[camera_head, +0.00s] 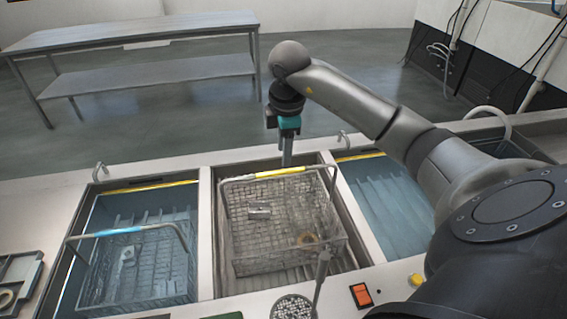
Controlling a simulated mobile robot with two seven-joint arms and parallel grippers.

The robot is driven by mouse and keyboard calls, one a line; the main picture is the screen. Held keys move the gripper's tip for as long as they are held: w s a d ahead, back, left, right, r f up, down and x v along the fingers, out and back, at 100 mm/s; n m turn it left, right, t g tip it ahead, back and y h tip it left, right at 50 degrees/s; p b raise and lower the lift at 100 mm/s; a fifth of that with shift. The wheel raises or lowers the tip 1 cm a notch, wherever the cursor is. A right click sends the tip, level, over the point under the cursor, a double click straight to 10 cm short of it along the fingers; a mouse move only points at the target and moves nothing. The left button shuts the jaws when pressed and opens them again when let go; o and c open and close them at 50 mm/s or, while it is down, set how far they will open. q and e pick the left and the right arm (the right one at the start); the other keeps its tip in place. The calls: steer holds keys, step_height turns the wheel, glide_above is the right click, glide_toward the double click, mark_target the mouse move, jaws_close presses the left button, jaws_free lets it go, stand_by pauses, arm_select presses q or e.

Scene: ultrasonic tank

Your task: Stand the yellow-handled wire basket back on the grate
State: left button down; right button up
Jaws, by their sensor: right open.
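The yellow-handled wire basket (245,240) stands upright in the middle bay, over the slatted metal grate (352,262). Its arched handle is raised, with a yellow grip (278,173) at the top. A small metal part (259,213) and a brass-coloured ring (306,239) lie inside it. My right gripper (287,160) points down at the far side of the handle, close to the yellow grip. It is open and seen nearly edge-on, so I cannot tell whether it touches the handle. My left gripper is not in view.
A blue-handled basket (140,265) sits in the liquid-filled left tank (68,275). The right tank (385,205) holds liquid and no basket. A dish of small beads (293,307) and an orange switch (361,295) are at the front. A metal table (150,35) stands behind.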

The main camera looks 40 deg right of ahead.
steer(key=shift+s+a+r, duration=0.1)
steer(key=shift+s+r, duration=0.05)
steer(key=shift+r, duration=0.75)
steer(key=shift+s+a+r, duration=0.1)
steer(key=shift+s+r, duration=0.05)
steer(key=shift+r, duration=0.7)
